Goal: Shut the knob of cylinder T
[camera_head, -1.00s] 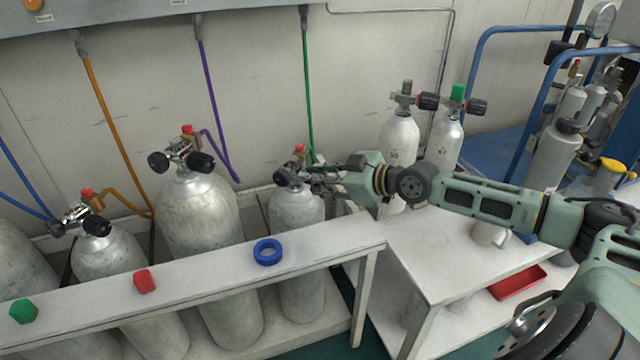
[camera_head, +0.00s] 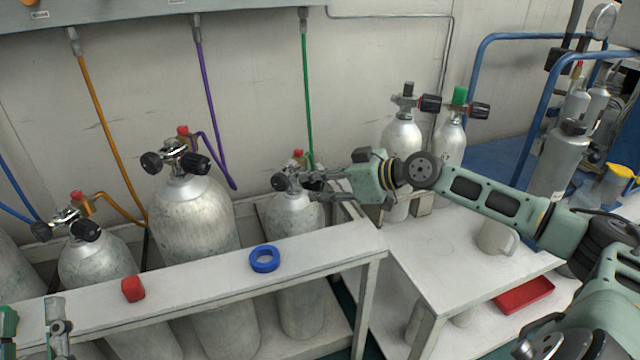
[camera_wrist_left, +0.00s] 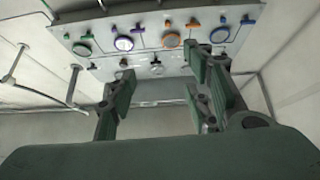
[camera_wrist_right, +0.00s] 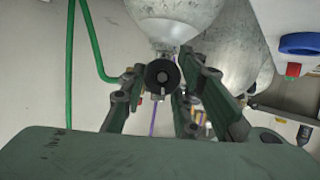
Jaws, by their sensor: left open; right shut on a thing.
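The cylinder with the green hose (camera_head: 296,222) stands behind the white rail, and its valve (camera_head: 290,178) has a dark round knob. I cannot read a letter T on it. My right gripper (camera_head: 314,186) reaches in from the right at this valve. In the right wrist view the black knob (camera_wrist_right: 162,76) sits between the fingers, and the gripper is shut on it. My left gripper (camera_wrist_left: 160,85) is open and empty in the left wrist view, facing the gauge panel. Part of it shows at the lower left of the head view (camera_head: 56,325).
Other cylinders with orange (camera_head: 95,262) and purple (camera_head: 195,215) hoses stand to the left. A red cap (camera_head: 132,289) and a blue ring (camera_head: 264,259) lie on the rail (camera_head: 200,285). Two small cylinders, a mug (camera_head: 494,238) and a red tray (camera_head: 524,294) are on the right.

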